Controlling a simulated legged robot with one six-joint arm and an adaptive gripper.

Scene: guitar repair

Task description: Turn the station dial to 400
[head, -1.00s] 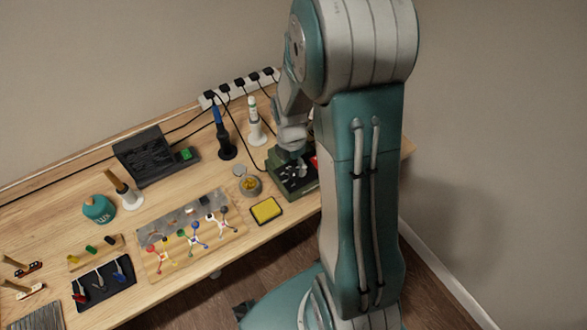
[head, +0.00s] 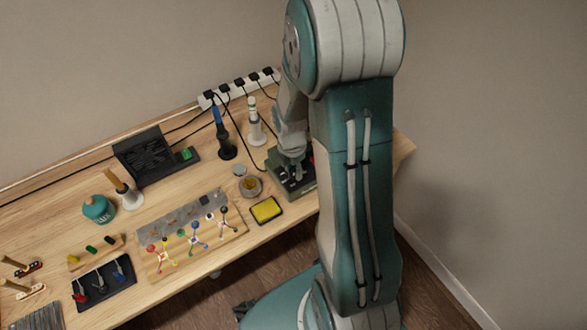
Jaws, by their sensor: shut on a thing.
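The soldering station is a dark green box (head: 307,190) at the right end of the bench, with a dark top face. My gripper (head: 294,172) is at the station's top face, pointing down, and shut on the dial there. The dial itself is hidden by the gripper and too small to make out. Its setting cannot be read.
A yellow sponge tray (head: 266,210) and a round tip-cleaner pot (head: 250,186) stand just left of the station. A blue iron in a stand (head: 223,140) and a white one (head: 255,125) stand behind. A power strip (head: 238,88) runs along the back edge.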

